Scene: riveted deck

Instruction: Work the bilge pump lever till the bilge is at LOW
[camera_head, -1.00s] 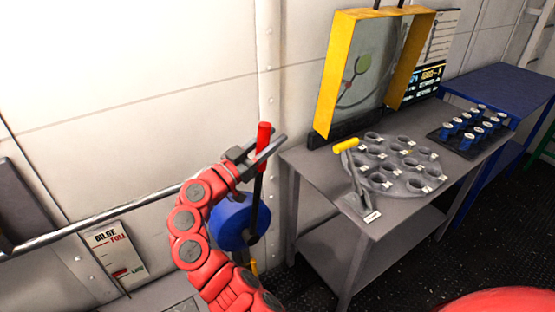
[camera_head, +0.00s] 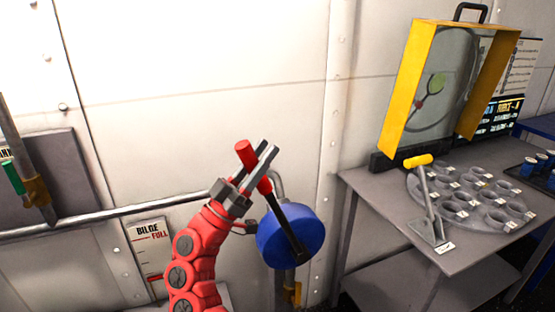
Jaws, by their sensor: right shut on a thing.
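The bilge pump is a blue round body (camera_head: 312,241) low against the wall. Its lever has a dark shaft (camera_head: 283,218) and a red grip (camera_head: 246,154), and leans up to the left. My right gripper (camera_head: 258,168) is shut on the lever's red grip, whose top end stands out above the fingers. The bilge gauge (camera_head: 143,247) is a pale plate on the wall at left, marked BILGE and FULL. A red mark shows low on it, below the FULL line; its bottom end is at the picture's edge and partly behind my arm. My left gripper is out of view.
A grey table (camera_head: 378,210) at right bears a yellow-handled lever (camera_head: 417,161), a plate of round cups (camera_head: 470,222) and a yellow-framed case (camera_head: 412,90). A pipe (camera_head: 110,216) runs along the wall. A green-handled lever (camera_head: 14,178) is at far left.

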